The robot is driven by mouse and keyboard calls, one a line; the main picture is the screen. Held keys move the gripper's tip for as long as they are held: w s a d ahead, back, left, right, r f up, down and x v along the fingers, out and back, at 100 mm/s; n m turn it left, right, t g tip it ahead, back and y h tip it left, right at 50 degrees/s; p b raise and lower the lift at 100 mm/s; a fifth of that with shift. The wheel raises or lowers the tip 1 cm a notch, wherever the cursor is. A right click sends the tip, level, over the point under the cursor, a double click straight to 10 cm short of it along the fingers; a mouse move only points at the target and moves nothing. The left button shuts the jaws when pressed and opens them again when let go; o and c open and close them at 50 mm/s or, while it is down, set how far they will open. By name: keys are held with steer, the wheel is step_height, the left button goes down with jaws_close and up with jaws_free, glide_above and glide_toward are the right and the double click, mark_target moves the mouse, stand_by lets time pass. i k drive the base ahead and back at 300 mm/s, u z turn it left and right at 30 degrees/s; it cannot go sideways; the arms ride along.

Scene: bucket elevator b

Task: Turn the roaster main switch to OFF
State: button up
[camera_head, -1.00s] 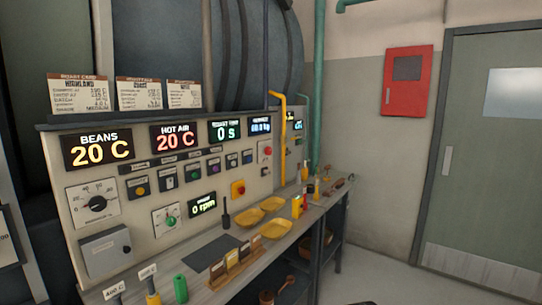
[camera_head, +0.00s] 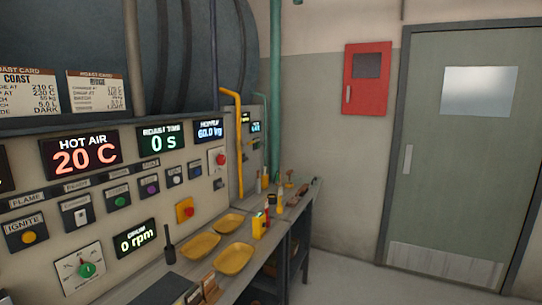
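The roaster's control panel (camera_head: 110,236) stands on the left, behind a work counter. No label that I can read says main switch. A yellow plate with a red-orange knob (camera_head: 185,210) sits low on the panel, right of the drum display. A pale plate with a round red control (camera_head: 217,159) sits higher and further right. I cannot tell which of these is the main switch, nor its position. The displays are lit: hot air (camera_head: 80,154) reads 20 C and the drum display (camera_head: 136,239) reads 0 rpm. My gripper is not in view.
The counter holds yellow trays (camera_head: 233,258), a dark upright tool (camera_head: 169,244) and a yellow item (camera_head: 259,227). A yellow pipe (camera_head: 238,150) stands in front of the panel's far part. A red wall box (camera_head: 368,80) and a door (camera_head: 455,150) are at right. Floor before the door is clear.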

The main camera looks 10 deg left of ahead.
mark_target(221, 160)
steer(key=z, duration=0.35)
steer(key=i, duration=1.25)
steer(key=u, duration=0.35)
steer(key=i, duration=0.8)
steer(key=u, duration=0.75)
